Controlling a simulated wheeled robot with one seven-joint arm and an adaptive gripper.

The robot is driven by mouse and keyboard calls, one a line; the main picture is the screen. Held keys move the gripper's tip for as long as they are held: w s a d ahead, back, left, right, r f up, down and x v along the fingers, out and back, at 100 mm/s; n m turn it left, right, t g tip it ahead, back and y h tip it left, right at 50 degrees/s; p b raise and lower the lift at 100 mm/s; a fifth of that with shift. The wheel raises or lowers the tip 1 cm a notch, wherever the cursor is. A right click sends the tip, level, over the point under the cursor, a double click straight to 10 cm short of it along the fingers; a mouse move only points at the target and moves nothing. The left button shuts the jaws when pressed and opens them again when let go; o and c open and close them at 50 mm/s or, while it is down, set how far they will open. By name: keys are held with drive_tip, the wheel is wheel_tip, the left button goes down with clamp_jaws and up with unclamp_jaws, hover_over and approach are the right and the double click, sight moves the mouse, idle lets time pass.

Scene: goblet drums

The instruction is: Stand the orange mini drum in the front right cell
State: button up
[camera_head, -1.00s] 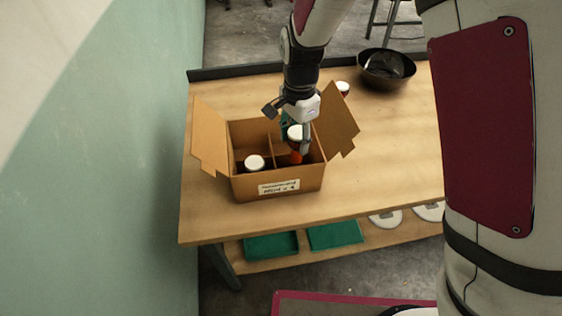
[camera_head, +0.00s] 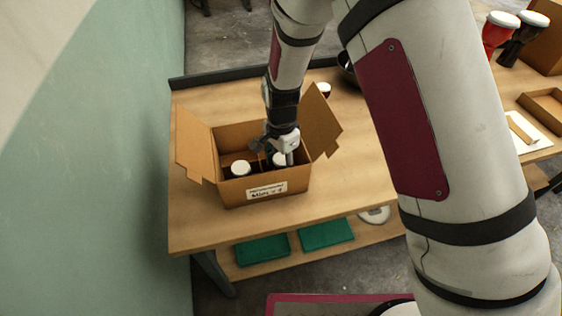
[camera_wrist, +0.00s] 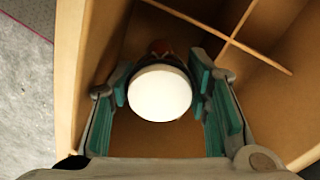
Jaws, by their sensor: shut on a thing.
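The orange mini drum (camera_head: 279,159) shows its white head between my gripper's fingers, inside the front right cell of the cardboard box (camera_head: 281,187). In the wrist view the drum's round white head (camera_wrist: 160,94) faces the camera, with a little reddish body behind it. My gripper (camera_head: 284,156) points down into the box and is shut on the drum, teal pads on either side. It also shows in the wrist view (camera_wrist: 160,100). The drum's lower body and base are hidden, so I cannot tell whether it touches the floor.
Another white-headed drum (camera_head: 240,168) stands in the front left cell. Open flaps rise at the box's left (camera_head: 194,143) and right (camera_head: 322,122). Crossed dividers (camera_wrist: 232,40) separate the cells. A black bowl (camera_head: 346,68) stands behind.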

drive_tip(key=o, duration=0.9)
drive_tip(key=shift+f, duration=0.1)
drive_tip(key=shift+c, duration=0.2)
wheel_tip(320, 180, up, 11)
drive_tip(key=shift+r, duration=0.2)
drive_tip(key=s+d+r+n+t, duration=0.1)
drive_tip(key=s+d+r, duration=0.2)
drive_tip(key=d+r, duration=0.15)
drive_tip(key=s+d+r+n+y, duration=0.1)
drive_tip(key=s+d+r+n, duration=0.15)
drive_tip(key=r, duration=0.35)
drive_tip(key=s+d+r+n+t, duration=0.1)
drive_tip(key=s+d+r, duration=0.1)
drive_tip(key=d+r, duration=0.3)
drive_tip(key=s+d+r+n+t, duration=0.1)
drive_tip(key=s+d+r+n, duration=0.1)
drive_tip(key=s, duration=0.3)
drive_tip(key=s+d+r+n+t, duration=0.1)
drive_tip(key=s+d, duration=0.2)
drive_tip(key=s, duration=0.2)
drive_tip(key=s+d+r+n+t+h, duration=0.1)
drive_tip(key=s+d+r+n, duration=0.1)
drive_tip(key=s, duration=0.3)
drive_tip(key=shift+s+d+r+n, duration=0.25)
drive_tip(key=shift+d+r+n, duration=0.1)
drive_tip(key=shift+d, duration=0.45)
